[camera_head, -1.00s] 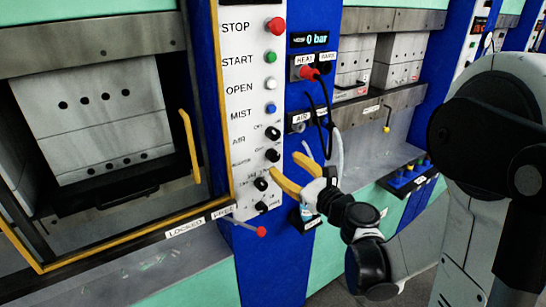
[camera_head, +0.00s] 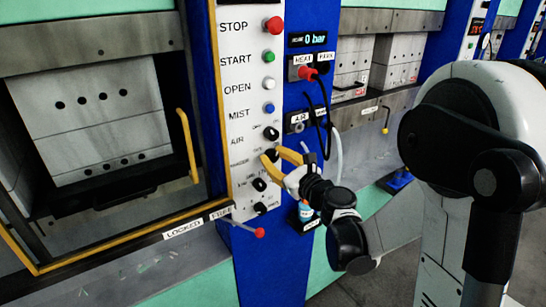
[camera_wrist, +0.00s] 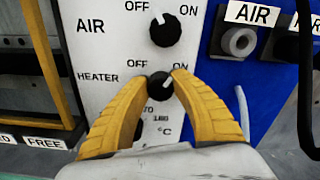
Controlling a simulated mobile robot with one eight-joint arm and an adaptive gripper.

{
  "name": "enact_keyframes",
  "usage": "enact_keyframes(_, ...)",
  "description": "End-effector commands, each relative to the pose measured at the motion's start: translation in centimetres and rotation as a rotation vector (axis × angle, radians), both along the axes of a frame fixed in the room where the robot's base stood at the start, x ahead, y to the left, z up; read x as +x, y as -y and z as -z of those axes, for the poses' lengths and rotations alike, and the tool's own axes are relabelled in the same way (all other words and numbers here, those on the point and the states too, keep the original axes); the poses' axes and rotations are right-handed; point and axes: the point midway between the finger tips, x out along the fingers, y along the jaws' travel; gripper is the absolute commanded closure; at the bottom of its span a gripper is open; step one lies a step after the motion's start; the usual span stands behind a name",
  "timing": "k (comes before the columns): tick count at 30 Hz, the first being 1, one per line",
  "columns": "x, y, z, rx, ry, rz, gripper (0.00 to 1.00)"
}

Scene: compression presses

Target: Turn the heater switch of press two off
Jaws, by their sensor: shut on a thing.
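The heater switch (camera_wrist: 160,86) is a round black knob on the white control panel. It has a white pointer, and labels HEATER, OFF at upper left and ON at upper right. The pointer tilts to the upper right, toward ON. My gripper (camera_wrist: 160,80) has its yellow fingers on the left and right sides of this knob, shut on it. In the head view my gripper (camera_head: 273,154) reaches the panel from the lower right and its fingers partly hide the knob. No press number is readable.
The black AIR knob (camera_wrist: 165,29) sits just above the heater switch. Two more black knobs sit below it, the nearer at the lower finger (camera_head: 259,184). A red-tipped lever (camera_head: 259,232) sticks out below the panel. Cables (camera_head: 326,115) hang to the right.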

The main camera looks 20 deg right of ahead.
Motion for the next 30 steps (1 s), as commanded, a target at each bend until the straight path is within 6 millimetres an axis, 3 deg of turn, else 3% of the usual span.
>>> enact_keyframes(14,0.04,-0.05,0.03,-0.099,0.033,0.0,1.0)
enact_keyframes(30,0.0,-0.2,0.15,-0.552,0.18,0.0,1.0)
